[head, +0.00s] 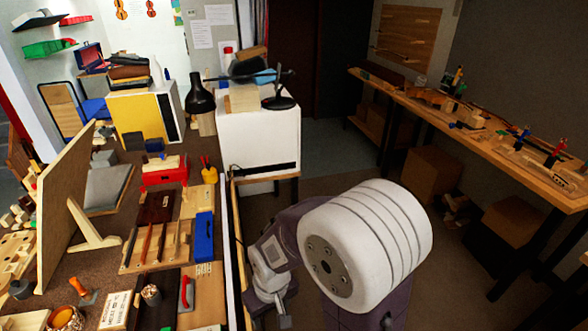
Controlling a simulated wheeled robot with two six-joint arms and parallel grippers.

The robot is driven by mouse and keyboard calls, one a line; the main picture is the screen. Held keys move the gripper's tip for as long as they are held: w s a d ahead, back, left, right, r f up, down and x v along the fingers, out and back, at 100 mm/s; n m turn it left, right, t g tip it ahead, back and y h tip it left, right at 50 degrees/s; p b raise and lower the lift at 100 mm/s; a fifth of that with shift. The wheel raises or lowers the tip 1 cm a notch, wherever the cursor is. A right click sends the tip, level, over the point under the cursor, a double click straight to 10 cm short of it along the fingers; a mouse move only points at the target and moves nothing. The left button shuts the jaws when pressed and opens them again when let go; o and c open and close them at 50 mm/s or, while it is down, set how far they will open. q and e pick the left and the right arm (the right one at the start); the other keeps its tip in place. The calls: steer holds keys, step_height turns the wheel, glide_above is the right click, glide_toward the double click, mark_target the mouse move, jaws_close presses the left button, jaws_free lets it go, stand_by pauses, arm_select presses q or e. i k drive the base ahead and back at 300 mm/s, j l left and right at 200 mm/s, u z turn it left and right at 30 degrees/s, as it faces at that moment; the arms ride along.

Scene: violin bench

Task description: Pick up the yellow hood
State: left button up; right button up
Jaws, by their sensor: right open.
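No object shows clearly as a yellow hood. A yellow panel (132,124) forms the front of a white box-like cabinet on the far part of the left bench. A small yellow holder (208,174) with red-handled tools stands nearer, at the bench's right side. My right gripper (270,303) is low in the middle, just right of the bench edge. It is open, with nothing seen in it, and well apart from both yellow things. My left gripper is not in view.
The left bench is crowded with a wooden board (64,205), a blue box (204,237), a red box (164,170) and a black lamp (199,99). A white cabinet (258,143) stands behind. A long workbench (480,143) lines the right wall. The floor between is partly clear.

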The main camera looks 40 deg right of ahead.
mark_target(209, 175)
steer(key=z, duration=0.55)
steer(key=i+l+u, duration=0.6)
steer(key=l+u, duration=0.3)
steer(key=l, duration=0.15)
steer(key=i+l+u, duration=0.15)
steer(key=l+u, duration=0.3)
steer(key=l, duration=0.25)
steer(key=l+u, duration=0.45)
steer(key=l, duration=0.2)
steer(key=l+u, duration=0.45)
steer(key=l, duration=0.3)
steer(key=k+l+u, duration=0.25)
steer(key=l+u, duration=0.2)
steer(key=l, duration=0.2)
steer(key=i+l, duration=0.1)
steer(key=l, duration=0.25)
steer(key=i+l, duration=0.15)
steer(key=l, duration=0.2)
